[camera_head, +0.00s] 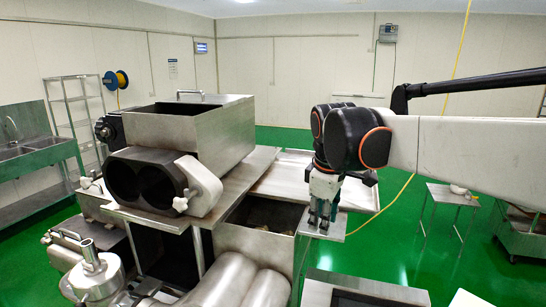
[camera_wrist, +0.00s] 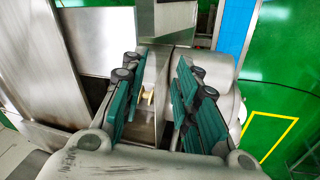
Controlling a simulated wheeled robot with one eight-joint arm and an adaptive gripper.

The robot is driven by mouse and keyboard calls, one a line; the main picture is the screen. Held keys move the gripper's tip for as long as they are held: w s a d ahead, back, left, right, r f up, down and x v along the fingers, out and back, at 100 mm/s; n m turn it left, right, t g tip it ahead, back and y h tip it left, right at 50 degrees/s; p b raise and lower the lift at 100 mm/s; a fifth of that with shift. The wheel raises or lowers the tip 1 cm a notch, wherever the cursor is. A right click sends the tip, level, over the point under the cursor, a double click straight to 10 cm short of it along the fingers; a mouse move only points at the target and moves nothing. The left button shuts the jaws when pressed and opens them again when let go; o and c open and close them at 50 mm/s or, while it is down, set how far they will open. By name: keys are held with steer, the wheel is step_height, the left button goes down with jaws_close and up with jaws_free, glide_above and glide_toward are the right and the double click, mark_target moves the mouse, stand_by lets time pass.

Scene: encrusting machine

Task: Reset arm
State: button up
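My arm (camera_head: 455,150) reaches in from the right side of the head view, and its wrist bends down. My gripper (camera_head: 318,220) points downward beside the open metal bin of the encrusting machine (camera_head: 225,135), near the bin's right edge. In the wrist view, the two green-padded fingers of my gripper (camera_wrist: 162,75) stand apart with a clear gap and nothing held between them. A small pale yellow thing (camera_wrist: 148,97) shows through the gap, beyond the fingers. Whether the fingertips touch the metal cannot be told.
An open bin (camera_head: 258,215) and steel rollers (camera_head: 240,283) lie left of and below my gripper. A small side table (camera_head: 450,195) and a cart (camera_head: 522,235) stand at right. A sink (camera_head: 35,150) and rack (camera_head: 75,110) stand at left. Green floor is open behind.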

steer(key=s+d+f+m+t+b, duration=0.1)
steer(key=s+d+f+m+b, duration=0.1)
steer(key=s+f+m+b, duration=0.2)
steer(key=s+d+f+m+t+b, duration=0.2)
steer(key=s+f+b, duration=0.8)
steer(key=f, duration=0.9)
steer(key=s+d+f+m+t+b, duration=0.1)
steer(key=s+d+f+m+b, duration=0.3)
steer(key=s+f+b, duration=0.4)
step_height(320, 180, down, 4)
steer(key=m+b, duration=0.1)
steer(key=b, duration=0.1)
steer(key=shift+d+m+b, duration=0.15)
steer(key=shift+m+b, duration=0.15)
steer(key=shift+m, duration=0.1)
